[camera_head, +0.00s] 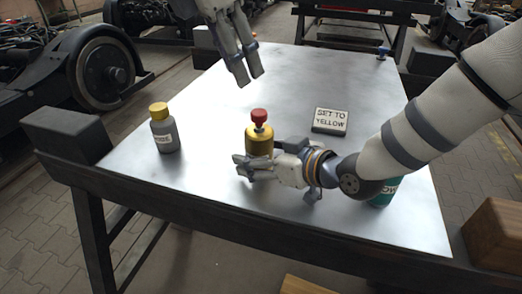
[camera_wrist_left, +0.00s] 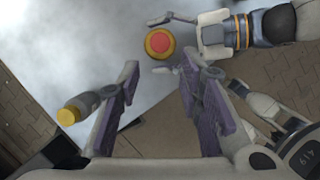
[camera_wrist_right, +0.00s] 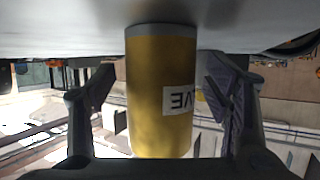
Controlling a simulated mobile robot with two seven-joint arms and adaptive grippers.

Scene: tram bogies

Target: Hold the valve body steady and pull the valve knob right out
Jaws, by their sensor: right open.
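The valve body (camera_head: 259,143) is a yellow cylinder standing upright on the metal table. The valve knob (camera_head: 259,116) is red and sits on top of it; from above it shows in the left wrist view (camera_wrist_left: 160,42). My right gripper (camera_head: 243,168) is low at the valve body. In the right wrist view the yellow body (camera_wrist_right: 160,95) with a white label stands between the open fingers (camera_wrist_right: 165,110), with gaps on both sides. My left gripper (camera_head: 248,78) hangs above and behind the valve, its fingers (camera_wrist_left: 158,85) apart and empty.
A grey bottle with a yellow cap (camera_head: 164,130) stands at the left. A sign reading "SET TO YELLOW" (camera_head: 330,121) stands right of the valve. A green container (camera_head: 382,196) is partly hidden behind my right arm. The table's left middle is clear.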

